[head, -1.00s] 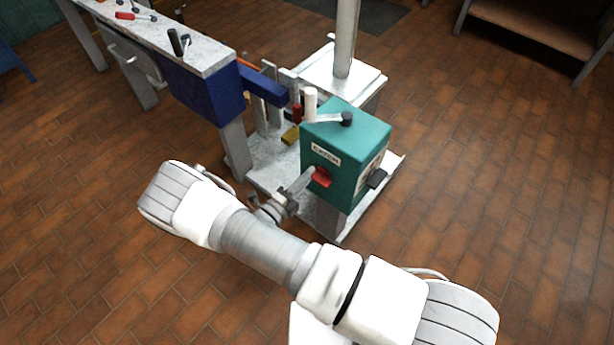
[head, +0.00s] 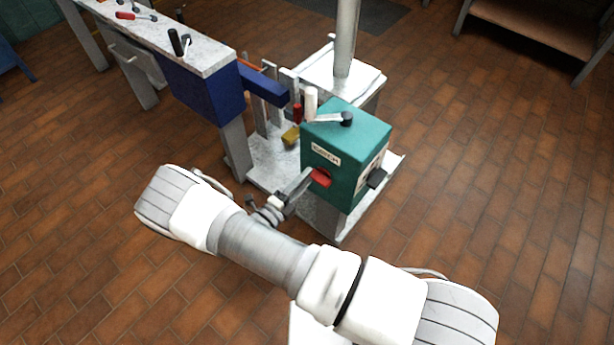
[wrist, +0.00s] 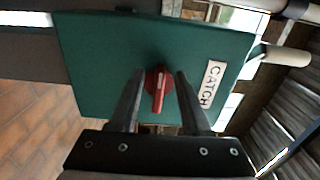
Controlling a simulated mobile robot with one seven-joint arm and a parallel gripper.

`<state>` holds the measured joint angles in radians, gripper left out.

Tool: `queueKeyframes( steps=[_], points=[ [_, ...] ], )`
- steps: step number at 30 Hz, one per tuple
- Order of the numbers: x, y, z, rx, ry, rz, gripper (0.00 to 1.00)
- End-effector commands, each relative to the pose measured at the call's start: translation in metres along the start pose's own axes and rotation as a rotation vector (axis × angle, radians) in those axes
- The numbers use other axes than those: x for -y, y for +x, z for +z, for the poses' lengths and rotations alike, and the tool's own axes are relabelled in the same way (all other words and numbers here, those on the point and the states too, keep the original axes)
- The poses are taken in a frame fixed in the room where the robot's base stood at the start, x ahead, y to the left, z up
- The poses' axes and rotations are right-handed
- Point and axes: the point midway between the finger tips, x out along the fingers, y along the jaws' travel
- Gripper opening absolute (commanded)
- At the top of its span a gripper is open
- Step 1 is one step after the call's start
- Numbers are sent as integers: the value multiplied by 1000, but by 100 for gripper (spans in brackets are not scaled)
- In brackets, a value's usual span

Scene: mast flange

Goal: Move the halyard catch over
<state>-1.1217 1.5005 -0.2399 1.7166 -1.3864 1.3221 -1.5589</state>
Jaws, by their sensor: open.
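The halyard catch is a red knob (wrist: 158,85) on the face of a green box, beside a white label reading CATCH (wrist: 211,84). In the head view the red catch (head: 321,177) shows on the left face of the green box (head: 345,150). My gripper (wrist: 158,78) is open, with one finger on each side of the red knob. I cannot tell whether the fingers touch it.
A crank with a white handle (head: 311,103) sits on top of the box, and a black knob (head: 377,178) sticks out of its right face. A blue block with an arm (head: 263,87) and a bench (head: 205,50) with tools stand to the left. A mast (head: 345,40) rises behind.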

Motion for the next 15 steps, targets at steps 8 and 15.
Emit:
queueKeyframes(
  steps=[8, 15],
  points=[
    [1, -66, 1, 5, -1, 2, 48],
    [1, -122, 0, 3, -1, 2, 48]
  ],
)
